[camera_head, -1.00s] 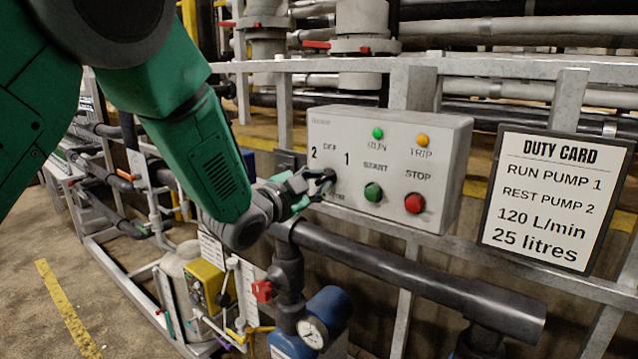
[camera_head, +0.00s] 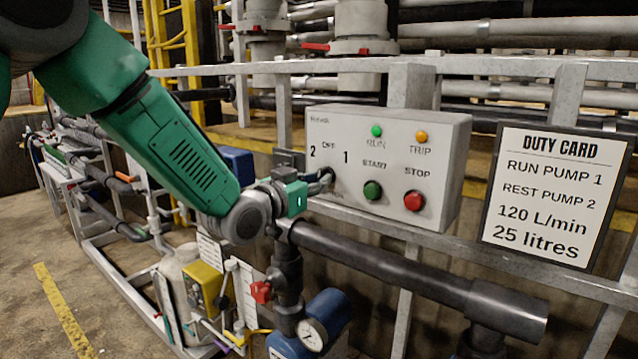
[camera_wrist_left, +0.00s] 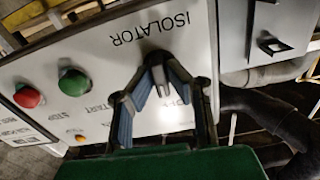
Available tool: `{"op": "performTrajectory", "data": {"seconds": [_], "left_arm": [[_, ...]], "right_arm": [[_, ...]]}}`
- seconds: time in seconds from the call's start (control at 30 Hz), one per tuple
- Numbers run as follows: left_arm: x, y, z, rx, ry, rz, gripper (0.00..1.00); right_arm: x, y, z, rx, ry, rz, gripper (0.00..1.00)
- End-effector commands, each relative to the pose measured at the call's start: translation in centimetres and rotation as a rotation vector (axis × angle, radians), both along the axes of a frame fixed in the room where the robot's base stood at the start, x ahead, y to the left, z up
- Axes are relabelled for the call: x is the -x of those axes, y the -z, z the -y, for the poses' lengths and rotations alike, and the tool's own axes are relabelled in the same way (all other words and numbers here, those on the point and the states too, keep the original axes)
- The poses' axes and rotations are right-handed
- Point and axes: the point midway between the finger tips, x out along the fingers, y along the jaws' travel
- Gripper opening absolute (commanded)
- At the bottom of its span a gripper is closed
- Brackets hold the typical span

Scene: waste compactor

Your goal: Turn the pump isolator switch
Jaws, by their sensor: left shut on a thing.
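The pump isolator switch sits at the left end of the grey control box (camera_head: 392,150), by the marks 2, OFF and 1. My left gripper (camera_head: 324,181) is at the switch and covers most of it in the head view. In the left wrist view the fingers reach to the box face below the word ISOLATOR and close around the dark switch knob (camera_wrist_left: 158,70). The exact angle of the knob is hard to tell. My right gripper is in neither view.
The box also has a green START button (camera_head: 373,190), a red STOP button (camera_head: 414,201), a lit green RUN lamp (camera_head: 376,131) and an orange TRIP lamp (camera_head: 421,136). A duty card (camera_head: 552,196) stands right, reading run pump 1. A black pipe (camera_head: 400,265) runs below.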

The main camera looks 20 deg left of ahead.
Motion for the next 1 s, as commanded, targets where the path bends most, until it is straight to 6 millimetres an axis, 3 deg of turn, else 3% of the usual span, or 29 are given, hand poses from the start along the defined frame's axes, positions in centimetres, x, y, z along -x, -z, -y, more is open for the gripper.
{"op": "performTrajectory", "data": {"seconds": [0.67,0.7,0.73,1.0], "left_arm": [[0.13,0.60,-0.02,0.060,0.000,-0.037,0.00],[0.13,0.61,-0.02,0.060,0.000,-0.037,0.19],[0.13,0.60,-0.02,0.060,0.000,-0.037,0.30],[0.06,0.28,-0.02,0.062,0.000,-0.029,0.32]], "right_arm": [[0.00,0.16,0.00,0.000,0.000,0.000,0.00],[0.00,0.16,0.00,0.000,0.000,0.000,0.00],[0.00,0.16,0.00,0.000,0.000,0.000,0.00],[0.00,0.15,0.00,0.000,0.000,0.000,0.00]]}}
